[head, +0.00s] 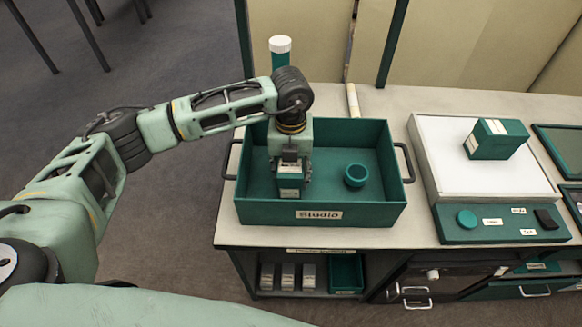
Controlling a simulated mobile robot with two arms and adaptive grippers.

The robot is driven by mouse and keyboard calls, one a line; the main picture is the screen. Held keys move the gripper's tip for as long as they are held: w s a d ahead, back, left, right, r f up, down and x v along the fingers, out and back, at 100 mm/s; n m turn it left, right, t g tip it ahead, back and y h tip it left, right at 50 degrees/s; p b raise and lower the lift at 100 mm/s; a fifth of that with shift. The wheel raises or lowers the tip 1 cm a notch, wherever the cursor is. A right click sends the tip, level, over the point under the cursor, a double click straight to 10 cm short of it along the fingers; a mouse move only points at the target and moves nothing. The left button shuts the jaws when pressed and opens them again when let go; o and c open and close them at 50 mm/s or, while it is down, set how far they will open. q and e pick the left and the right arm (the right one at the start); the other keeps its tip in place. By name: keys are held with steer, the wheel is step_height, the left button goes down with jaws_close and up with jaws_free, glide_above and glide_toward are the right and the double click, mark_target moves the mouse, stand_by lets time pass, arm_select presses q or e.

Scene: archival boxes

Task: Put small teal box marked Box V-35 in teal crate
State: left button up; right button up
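The teal crate (258,211), labelled "Studio", stands on the counter with a dark handle at each side. My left gripper (290,173) reaches down into its left part, fingers on either side of a small teal box (290,192) with a pale label. The fingers look shut on this box. Its label is too small to read, and I cannot tell whether it touches the crate floor. Another teal box (495,148) with white labels sits on the white-topped stand to the right. My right gripper is not in view.
A round teal cup (355,176) stands in the crate's right part. A teal tube with a white cap (280,46) stands behind the crate. The white-topped stand (450,170) has a teal front panel. A pale roll (352,100) lies behind the crate.

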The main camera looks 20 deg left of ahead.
arm_select(q)
steer(key=shift+f, duration=0.1)
steer(key=shift+f, duration=0.15)
steer(key=o, duration=1.4)
step_height(320, 180, up, 12)
steer(key=shift+r+b, duration=0.2)
steer(key=shift+b, duration=0.35)
